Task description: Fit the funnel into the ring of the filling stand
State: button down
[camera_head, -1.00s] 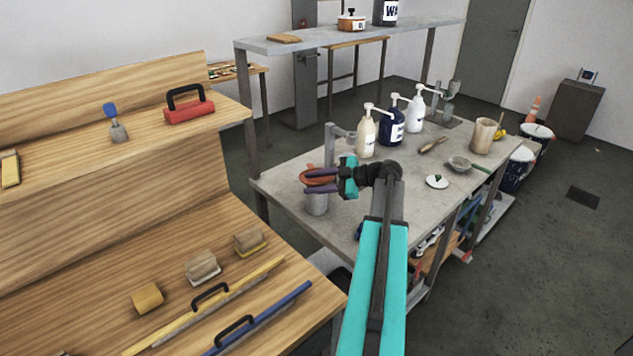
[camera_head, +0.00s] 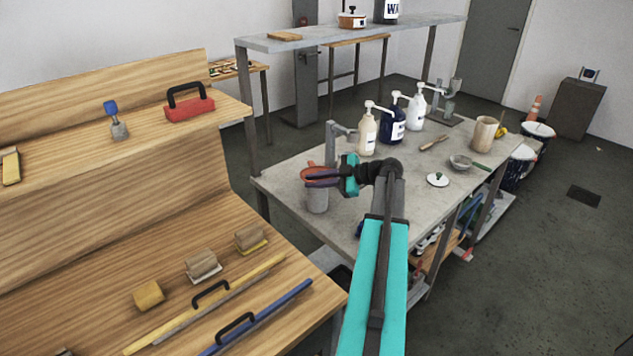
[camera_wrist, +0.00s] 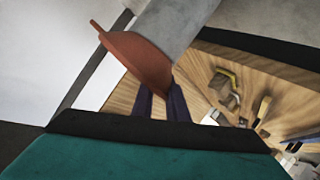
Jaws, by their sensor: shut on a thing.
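A grey stand (camera_head: 331,148) with a short side arm rises just behind the funnel. Another grey stand (camera_head: 449,108) is at the far right corner. I cannot make out which one carries the ring.
Pump bottles (camera_head: 392,126) stand along the table's back. A white lid (camera_head: 437,180), a grey bowl (camera_head: 461,161) and a beige pot (camera_head: 483,134) are to the right. A raised shelf (camera_head: 345,37) spans behind. The wooden bench (camera_head: 200,230) with tools is at left.

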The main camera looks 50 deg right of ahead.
jog(key=shift+r, duration=0.1)
notch_tip(320, 180, up, 10)
jog(key=b, duration=0.3)
dwell(0.6)
dwell(0.5)
